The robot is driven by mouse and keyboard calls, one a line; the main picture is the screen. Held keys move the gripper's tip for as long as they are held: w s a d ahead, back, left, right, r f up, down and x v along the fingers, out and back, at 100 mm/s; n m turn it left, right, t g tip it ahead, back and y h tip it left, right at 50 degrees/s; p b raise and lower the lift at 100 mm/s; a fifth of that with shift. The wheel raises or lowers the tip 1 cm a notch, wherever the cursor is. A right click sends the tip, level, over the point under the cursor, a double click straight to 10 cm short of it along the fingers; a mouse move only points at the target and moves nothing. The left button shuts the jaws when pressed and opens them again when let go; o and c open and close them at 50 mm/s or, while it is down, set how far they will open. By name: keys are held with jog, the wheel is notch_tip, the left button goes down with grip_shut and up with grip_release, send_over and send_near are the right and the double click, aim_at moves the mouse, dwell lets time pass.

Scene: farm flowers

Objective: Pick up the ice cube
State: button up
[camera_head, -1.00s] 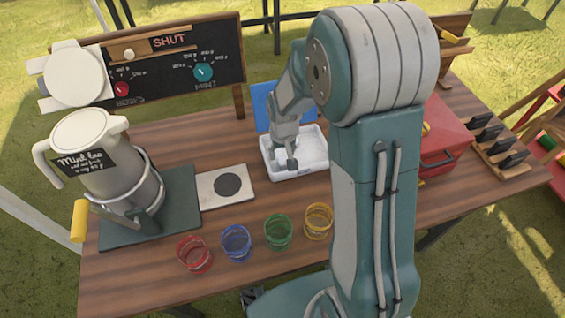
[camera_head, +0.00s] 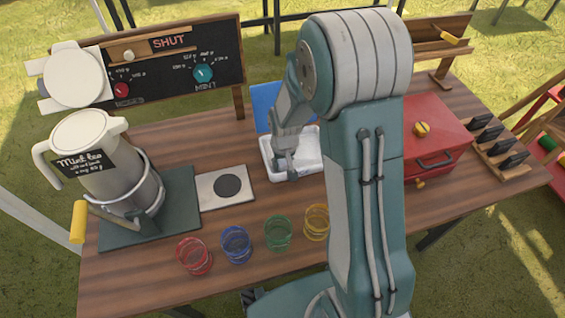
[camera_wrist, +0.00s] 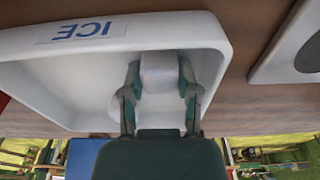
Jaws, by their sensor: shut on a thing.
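In the wrist view a pale, block-shaped ice cube (camera_wrist: 159,72) sits between the two fingers of my gripper (camera_wrist: 160,88), which is shut on it. Behind it is the white tray (camera_wrist: 30,42) marked ICE. In the head view my gripper (camera_head: 287,168) is over the white tray (camera_head: 267,165), near its front left part; the cube is too small to make out there. Whether the cube is clear of the tray floor cannot be told.
A blue panel (camera_head: 263,98) stands behind the tray. Red, blue, green and yellow glasses (camera_head: 236,243) line the front edge. A steel jug (camera_head: 95,160) stands left, a red box (camera_head: 432,135) right. A white plate with a dark disc (camera_head: 210,190) lies beside the tray.

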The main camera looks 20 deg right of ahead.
aim_at(282, 161)
jog(key=shift+r, duration=0.15)
jog(key=shift+r, duration=0.25)
notch_tip(282, 161, up, 2)
jog(key=shift+r, duration=0.25)
jog(key=s+a+r, duration=0.1)
jog(key=r, duration=0.1)
jog(key=s+a+r, duration=0.1)
jog(key=r, duration=0.1)
jog(key=s+a+r, duration=0.1)
jog(key=s+r, duration=0.1)
jog(key=shift+a, duration=0.2)
jog(key=s+a+r, duration=0.3)
jog(key=s+a, duration=0.2)
jog(key=s, duration=0.2)
jog(key=shift+a+r, duration=0.25)
jog(key=shift+r, duration=0.1)
